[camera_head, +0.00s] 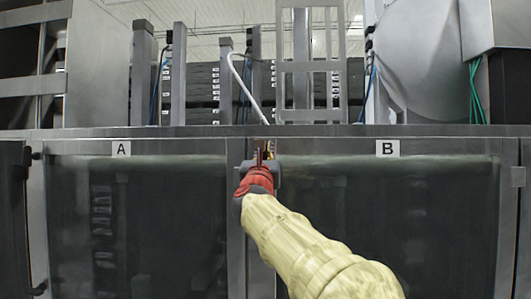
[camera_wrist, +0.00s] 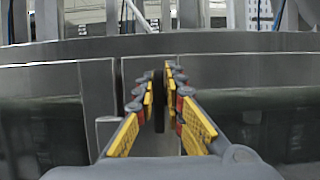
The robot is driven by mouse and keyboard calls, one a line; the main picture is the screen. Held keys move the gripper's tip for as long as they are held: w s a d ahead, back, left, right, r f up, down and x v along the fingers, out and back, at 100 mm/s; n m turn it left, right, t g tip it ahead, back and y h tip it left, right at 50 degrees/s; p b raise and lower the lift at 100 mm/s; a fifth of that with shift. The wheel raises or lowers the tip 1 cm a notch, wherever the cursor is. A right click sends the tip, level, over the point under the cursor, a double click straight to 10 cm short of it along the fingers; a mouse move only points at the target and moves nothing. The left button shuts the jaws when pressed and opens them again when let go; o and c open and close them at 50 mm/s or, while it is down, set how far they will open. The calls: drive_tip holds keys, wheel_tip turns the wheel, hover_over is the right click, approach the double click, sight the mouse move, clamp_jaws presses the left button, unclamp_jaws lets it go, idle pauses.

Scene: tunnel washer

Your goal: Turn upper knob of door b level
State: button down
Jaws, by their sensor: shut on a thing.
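Door B (camera_head: 450,230) is a dark glass panel in a grey metal frame, marked by a white "B" label (camera_head: 387,148). My gripper (camera_head: 267,148) is at the upper left corner of door B, by the post between the two doors. In the wrist view my gripper (camera_wrist: 163,80) has its yellow-padded fingers closed on the upper knob (camera_wrist: 158,100), a narrow dark piece. The knob looks upright in that view. In the head view the fingers and wrist mostly hide it.
Door A (camera_head: 140,230), with an "A" label (camera_head: 121,148), is left of the post. A metal ledge (camera_head: 200,132) runs above both doors, with posts and cables behind it. A dark fitting (camera_head: 37,153) is on door A's left side.

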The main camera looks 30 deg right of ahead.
drive_tip(key=shift+f+m+g+h+b, duration=0.1)
drive_tip(key=shift+m+g+h+b, duration=0.25)
drive_tip(key=shift+m, duration=0.25)
drive_tip(key=m+g+h+b, duration=0.1)
drive_tip(key=m, duration=0.2)
drive_tip(key=m+g+b, duration=0.1)
drive_tip(key=m, duration=0.1)
drive_tip(key=shift+s+d+f+m+h, duration=0.1)
drive_tip(key=shift+d+m+h, duration=0.1)
drive_tip(key=shift+m+h, duration=0.2)
drive_tip(key=m+g, duration=0.1)
drive_tip(key=m, duration=0.2)
drive_tip(key=m+g, duration=0.2)
drive_tip(key=m, duration=0.2)
drive_tip(key=m+g+h, duration=0.1)
drive_tip(key=m+g, duration=0.1)
drive_tip(key=m, duration=0.2)
drive_tip(key=shift+s+d+f, duration=0.15)
drive_tip(key=shift+s+d, duration=0.2)
drive_tip(key=shift+s+f+m+g+y+p, duration=0.15)
drive_tip(key=shift+m+g+y+p, duration=0.15)
drive_tip(key=shift+m, duration=0.8)
drive_tip(key=shift+w+f+m+g+y+p, duration=0.15)
drive_tip(key=shift+m+y+p, duration=0.1)
drive_tip(key=shift+m, duration=0.85)
drive_tip(key=shift+s+d, duration=0.1)
drive_tip(key=shift+s, duration=0.05)
drive_tip(key=c, duration=1.9)
unclamp_jaws()
drive_tip(key=shift+f, duration=0.1)
